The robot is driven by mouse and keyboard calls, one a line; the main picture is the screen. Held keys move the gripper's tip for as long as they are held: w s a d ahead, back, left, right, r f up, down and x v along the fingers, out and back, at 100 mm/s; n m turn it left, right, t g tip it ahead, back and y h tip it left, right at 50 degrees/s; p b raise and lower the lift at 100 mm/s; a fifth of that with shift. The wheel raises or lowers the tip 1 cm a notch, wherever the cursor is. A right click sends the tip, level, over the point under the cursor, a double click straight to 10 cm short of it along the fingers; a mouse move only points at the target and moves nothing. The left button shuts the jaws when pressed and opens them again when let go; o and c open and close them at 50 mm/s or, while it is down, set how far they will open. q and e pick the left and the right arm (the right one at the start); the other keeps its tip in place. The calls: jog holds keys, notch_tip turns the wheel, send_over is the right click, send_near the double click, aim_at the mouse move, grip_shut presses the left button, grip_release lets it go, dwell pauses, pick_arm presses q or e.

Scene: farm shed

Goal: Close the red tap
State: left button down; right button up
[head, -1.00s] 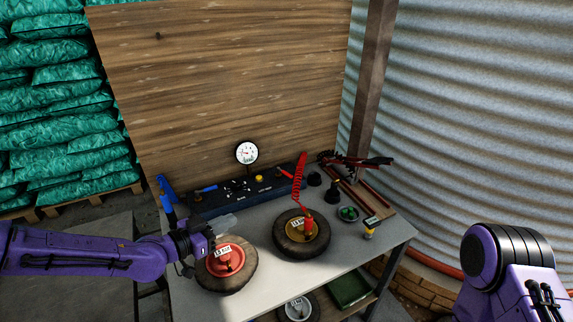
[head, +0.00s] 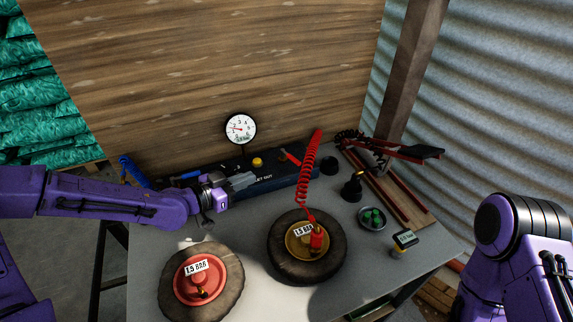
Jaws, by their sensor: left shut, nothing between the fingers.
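The red tap (head: 290,158) is a small red lever on top of the dark control box (head: 265,184) at the back of the table, near the box's right end. The lever slants across the box, just left of the red coiled hose. My left gripper (head: 248,180) is shut and empty, in front of the box's middle, left of the red tap and apart from it. It hides part of the box. My right arm shows at the right edge, but its gripper is out of view.
The red coiled hose (head: 308,170) runs down to the yellow-hubbed wheel (head: 284,258). A red-hubbed wheel (head: 228,296) lies front left. A round gauge (head: 240,129) stands behind the box. A blue lever (head: 185,175) is left. A green-filled dish (head: 372,218) sits right.

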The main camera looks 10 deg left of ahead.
aim_at(293, 161)
pick_arm(q)
jog(key=p+x, duration=0.1)
jog(key=x, duration=1.2)
jog(key=shift+w+d+p, duration=0.1)
jog(key=shift+w+p, duration=0.25)
jog(key=shift+d+f, duration=0.1)
jog(key=shift+d, duration=0.05)
